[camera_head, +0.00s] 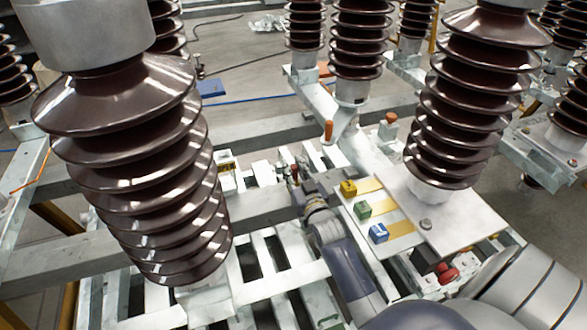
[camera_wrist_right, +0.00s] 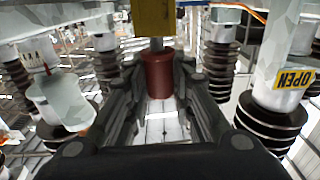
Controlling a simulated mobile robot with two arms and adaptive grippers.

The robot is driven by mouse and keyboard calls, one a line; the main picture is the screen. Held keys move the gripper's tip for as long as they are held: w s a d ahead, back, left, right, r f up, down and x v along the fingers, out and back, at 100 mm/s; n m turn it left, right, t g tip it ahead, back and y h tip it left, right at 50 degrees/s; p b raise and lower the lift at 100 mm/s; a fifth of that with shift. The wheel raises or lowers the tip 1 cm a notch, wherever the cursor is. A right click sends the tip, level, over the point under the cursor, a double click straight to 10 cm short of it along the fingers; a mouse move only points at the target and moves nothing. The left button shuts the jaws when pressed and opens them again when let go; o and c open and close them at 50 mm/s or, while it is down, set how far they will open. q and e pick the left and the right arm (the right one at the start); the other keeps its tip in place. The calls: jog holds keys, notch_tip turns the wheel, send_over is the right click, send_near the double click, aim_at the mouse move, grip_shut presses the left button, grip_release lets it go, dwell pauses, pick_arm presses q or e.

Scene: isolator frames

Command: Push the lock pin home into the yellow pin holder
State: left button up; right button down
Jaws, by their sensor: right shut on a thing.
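The lock pin shows in the right wrist view as a red-brown cylindrical grip (camera_wrist_right: 158,76) with a grey shank (camera_wrist_right: 156,44). My right gripper (camera_wrist_right: 158,68) is shut on the red-brown grip, one finger on each side. The yellow pin holder (camera_wrist_right: 155,17) is at the top of that view, in line with the shank. The shank reaches the holder's lower edge; how deep it sits is hidden. In the head view my right gripper (camera_head: 296,178) is at the steel frame; the pin and its holder cannot be made out there. My left gripper is not in view.
Large brown ribbed insulators stand left (camera_head: 150,150) and right (camera_head: 470,105).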

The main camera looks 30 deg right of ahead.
jog(key=shift+f+b, duration=0.3)
jog(key=shift+f, duration=0.2)
jog(key=c, duration=1.3)
grip_release()
jog(key=shift+s, duration=0.1)
jog(key=v, duration=1.2)
